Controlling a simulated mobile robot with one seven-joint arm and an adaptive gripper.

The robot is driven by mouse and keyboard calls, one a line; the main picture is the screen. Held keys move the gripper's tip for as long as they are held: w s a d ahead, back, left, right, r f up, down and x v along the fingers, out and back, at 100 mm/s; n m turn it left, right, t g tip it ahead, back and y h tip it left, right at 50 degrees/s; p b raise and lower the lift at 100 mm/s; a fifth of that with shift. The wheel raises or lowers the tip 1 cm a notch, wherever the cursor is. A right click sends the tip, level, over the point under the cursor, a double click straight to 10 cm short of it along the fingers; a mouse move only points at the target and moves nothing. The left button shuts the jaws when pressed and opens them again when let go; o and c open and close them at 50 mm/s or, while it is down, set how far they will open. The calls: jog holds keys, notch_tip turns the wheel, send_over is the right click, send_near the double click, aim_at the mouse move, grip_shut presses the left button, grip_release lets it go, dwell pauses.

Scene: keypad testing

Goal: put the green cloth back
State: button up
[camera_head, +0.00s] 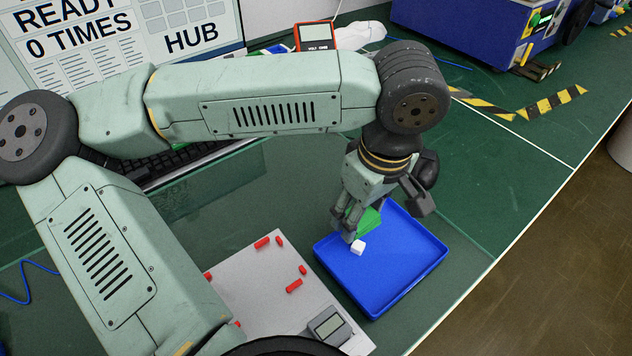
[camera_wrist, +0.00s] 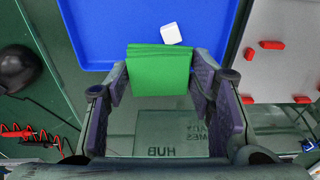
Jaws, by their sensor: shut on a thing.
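The green cloth (camera_head: 369,220) is a folded square pad. My gripper (camera_head: 352,226) is shut on it, and its fingers hide part of the cloth in the head view. In the wrist view the cloth (camera_wrist: 158,76) lies between the two finger pads of my gripper (camera_wrist: 160,85). The cloth is over the edge area of the blue tray (camera_head: 405,268); I cannot tell whether it touches the tray. The tray also fills the top of the wrist view (camera_wrist: 95,30).
A small white cube (camera_head: 358,246) is in the tray beside the cloth. A grey board (camera_head: 262,295) with several red pieces (camera_head: 294,286) and a small grey device (camera_head: 328,325) lies left of the tray. The green table (camera_head: 470,200) is clear to the tray's right.

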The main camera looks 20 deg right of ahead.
jog(key=p, duration=0.3)
send_over(316, 194)
jog(key=s, duration=0.1)
jog(key=shift+s+d+f, duration=0.15)
jog(key=shift+d+f, duration=0.1)
jog(key=shift+f, duration=0.2)
jog(key=shift+w+a, duration=0.2)
jog(key=shift+w, duration=0.3)
notch_tip(316, 194, down, 3)
jog(key=shift+s+r+p, duration=0.1)
jog(key=shift+p, duration=0.5)
jog(key=shift+f, duration=0.45)
jog(key=shift+f+b, duration=0.25)
jog(key=shift+b, duration=0.05)
jog(key=o, duration=1)
jog(key=shift+r, duration=0.15)
jog(key=shift+r+p, duration=0.2)
jog(key=shift+p, duration=0.2)
jog(key=r, duration=0.4)
jog(key=s+r+b, duration=0.1)
jog(key=r, duration=0.6)
jog(key=shift+s+d+r+b, duration=0.15)
jog(key=shift+d+r+b, duration=0.2)
jog(key=shift+b, duration=0.05)
